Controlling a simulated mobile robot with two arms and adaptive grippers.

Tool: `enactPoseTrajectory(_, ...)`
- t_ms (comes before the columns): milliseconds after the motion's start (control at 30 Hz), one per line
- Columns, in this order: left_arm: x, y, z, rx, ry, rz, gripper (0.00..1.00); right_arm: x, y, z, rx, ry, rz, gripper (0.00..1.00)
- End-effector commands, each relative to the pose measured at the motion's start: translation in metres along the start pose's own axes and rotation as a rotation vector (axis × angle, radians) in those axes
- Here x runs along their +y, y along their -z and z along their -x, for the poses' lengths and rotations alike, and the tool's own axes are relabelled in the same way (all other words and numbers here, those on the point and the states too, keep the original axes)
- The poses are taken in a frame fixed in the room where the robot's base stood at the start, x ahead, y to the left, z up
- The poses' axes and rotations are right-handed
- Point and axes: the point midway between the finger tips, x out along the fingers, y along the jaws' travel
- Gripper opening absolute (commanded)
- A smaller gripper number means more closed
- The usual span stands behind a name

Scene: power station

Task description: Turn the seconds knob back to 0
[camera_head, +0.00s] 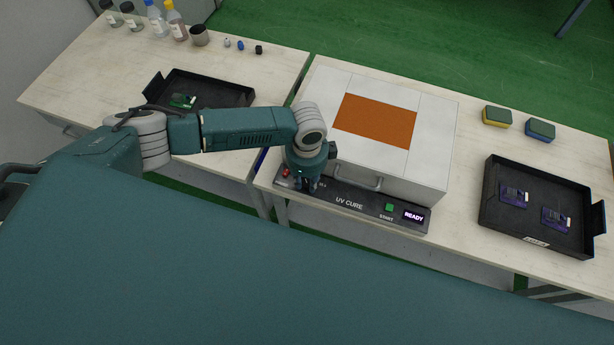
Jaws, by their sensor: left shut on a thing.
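The UV cure box has a dark front panel (348,203) lettered "UV CURE", with a green START button (390,207) and a lit display (414,215) reading "READY". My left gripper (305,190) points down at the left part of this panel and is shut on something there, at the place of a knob. The gripper hides the knob and its scale, so I cannot read its setting. A red button (286,172) shows just left of the gripper. My right gripper is not in view.
The box's white lid with an orange window (375,121) and a front handle (357,180) is closed behind the panel. A black tray (488,205) with two purple boards stands at right, near two sponges (497,117). Another black tray (230,96), bottles and small parts are at left.

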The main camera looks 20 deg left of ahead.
Motion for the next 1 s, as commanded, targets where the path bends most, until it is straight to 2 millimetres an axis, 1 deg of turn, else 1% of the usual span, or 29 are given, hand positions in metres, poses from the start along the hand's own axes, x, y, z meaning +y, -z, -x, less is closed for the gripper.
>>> enactPoseTrajectory(33, 0.001, 0.001, 0.004, 0.001, -0.003, 0.039, 0.00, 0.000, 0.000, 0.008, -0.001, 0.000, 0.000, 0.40)
enactPoseTrajectory(100, 0.002, 0.001, 0.003, 0.001, -0.003, 0.095, 0.00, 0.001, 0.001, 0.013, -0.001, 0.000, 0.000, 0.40)
enactPoseTrajectory(300, 0.001, 0.001, 0.002, 0.000, -0.002, 0.233, 0.00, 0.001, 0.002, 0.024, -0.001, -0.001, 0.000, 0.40)
enactPoseTrajectory(500, 0.000, 0.000, 0.002, 0.000, -0.001, 0.328, 0.00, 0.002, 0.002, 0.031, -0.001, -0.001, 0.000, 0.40)
enactPoseTrajectory(733, 0.000, 0.000, 0.001, 0.001, 0.000, 0.379, 0.00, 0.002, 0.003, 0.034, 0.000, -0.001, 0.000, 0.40)
enactPoseTrajectory(1000, -0.001, 0.000, 0.001, 0.001, 0.001, 0.388, 0.00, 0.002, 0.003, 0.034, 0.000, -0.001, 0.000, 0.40)
